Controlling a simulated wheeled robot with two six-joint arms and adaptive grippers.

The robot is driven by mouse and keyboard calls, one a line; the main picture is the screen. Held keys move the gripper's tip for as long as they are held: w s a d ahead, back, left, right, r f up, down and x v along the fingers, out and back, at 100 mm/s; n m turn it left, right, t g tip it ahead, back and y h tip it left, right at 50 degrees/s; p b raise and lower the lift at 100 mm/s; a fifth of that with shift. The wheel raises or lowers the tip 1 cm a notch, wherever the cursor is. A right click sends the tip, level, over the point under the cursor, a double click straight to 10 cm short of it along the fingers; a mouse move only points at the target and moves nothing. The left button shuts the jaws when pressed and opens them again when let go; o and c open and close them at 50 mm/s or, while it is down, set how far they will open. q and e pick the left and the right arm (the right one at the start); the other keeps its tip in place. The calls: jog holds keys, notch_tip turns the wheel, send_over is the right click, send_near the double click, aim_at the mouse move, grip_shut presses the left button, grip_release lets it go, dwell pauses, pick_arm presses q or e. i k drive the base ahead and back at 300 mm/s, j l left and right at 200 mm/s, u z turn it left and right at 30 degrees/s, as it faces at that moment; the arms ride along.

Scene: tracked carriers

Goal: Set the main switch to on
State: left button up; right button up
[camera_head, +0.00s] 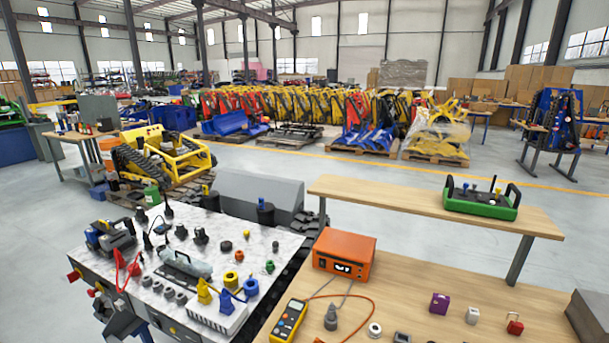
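The marble-topped tracked carrier (215,248) stands at the left, with many knobs, plugs and small parts on its top. Red switch-like parts sit on its left side face, one at the corner (74,275) and one lower down (93,292). I cannot tell which is the main switch or how it is set. My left gripper (103,306) appears as a dark grey shape at the bottom left, close to the lower red part. Whether it touches that part or is open is too small to tell. My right gripper is not in view.
A wooden bench (440,288) at the right holds an orange box (344,254), a yellow multimeter (289,321) and small parts. A raised shelf (400,197) behind it carries a green remote control (482,203). A yellow tracked machine (165,155) stands behind the carrier.

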aim_at(74, 276)
jog(key=u, duration=1.5)
jog(key=i+j+u, duration=0.6)
jog(key=i, duration=0.25)
jog(key=i+j+u, duration=0.15)
jog(key=i+u, duration=0.15)
jog(key=i, duration=0.15)
jog(key=i+u, duration=0.3)
jog(key=i, duration=0.15)
jog(key=i+j+z, duration=0.1)
jog(key=i+z, duration=0.3)
jog(key=i+j+z, duration=0.35)
jog(key=i, duration=0.2)
jog(key=i+j+z, duration=0.2)
jog(key=i+z, duration=0.2)
jog(key=i+j+z, duration=0.4)
jog(key=j+z, duration=0.25)
jog(key=i+j+z, duration=0.3)
jog(key=j+z, duration=0.3)
